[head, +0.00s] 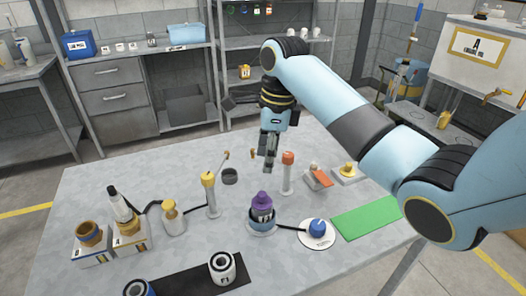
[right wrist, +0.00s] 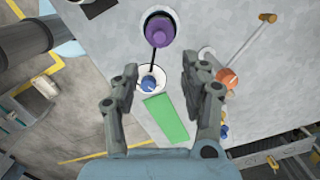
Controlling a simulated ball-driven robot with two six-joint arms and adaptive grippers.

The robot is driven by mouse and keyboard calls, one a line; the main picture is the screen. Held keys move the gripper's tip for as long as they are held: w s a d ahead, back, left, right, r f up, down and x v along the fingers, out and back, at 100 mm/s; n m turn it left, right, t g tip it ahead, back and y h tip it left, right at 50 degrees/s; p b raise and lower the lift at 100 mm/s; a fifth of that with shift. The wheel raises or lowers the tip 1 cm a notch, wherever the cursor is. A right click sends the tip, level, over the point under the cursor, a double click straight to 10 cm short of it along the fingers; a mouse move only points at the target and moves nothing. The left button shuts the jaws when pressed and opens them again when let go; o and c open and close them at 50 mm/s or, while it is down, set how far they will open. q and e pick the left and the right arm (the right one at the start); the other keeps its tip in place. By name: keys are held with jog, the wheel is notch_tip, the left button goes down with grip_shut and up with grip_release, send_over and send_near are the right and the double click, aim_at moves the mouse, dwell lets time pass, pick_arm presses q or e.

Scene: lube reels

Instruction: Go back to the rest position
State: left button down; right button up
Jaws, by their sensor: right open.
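My right gripper (head: 268,158) hangs fingers down above the table (head: 90,195), near its back middle, behind the purple-topped container (head: 262,205). In the right wrist view its two fingers (right wrist: 158,88) are apart with nothing held between them. Below and between them lie the blue knob on a white disc (right wrist: 149,83) and the green mat (right wrist: 166,118). The purple container also shows in the right wrist view (right wrist: 160,30), beyond the fingertips. My left gripper is in neither view.
An orange-topped post (head: 288,172) stands just right of the gripper, and a yellow-topped post (head: 210,192) stands left. A black mat (head: 195,281) lies in front. The green mat (head: 366,217) lies clear at the right.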

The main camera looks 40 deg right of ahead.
jog(key=s+a+r+n+t+h, duration=0.1)
jog(key=s+a+n+t, duration=0.1)
jog(key=s+n, duration=1.1)
jog(key=s+a+n+t+h, duration=0.1)
jog(key=s+a+n, duration=0.2)
jog(key=s+n, duration=0.95)
jog(key=s+d+f+g+b, duration=0.2)
jog(key=f+b, duration=0.8)
jog(key=f, duration=2.6)
jog(key=s+d+f+b, duration=0.1)
jog(key=s+f+b, duration=0.3)
jog(key=s+f, duration=0.5)
jog(key=s+d+f+g+b, duration=0.1)
jog(key=s+f+b, duration=0.4)
jog(key=f, duration=1.2)
jog(key=s, duration=0.4)
jog(key=shift+s, duration=0.1)
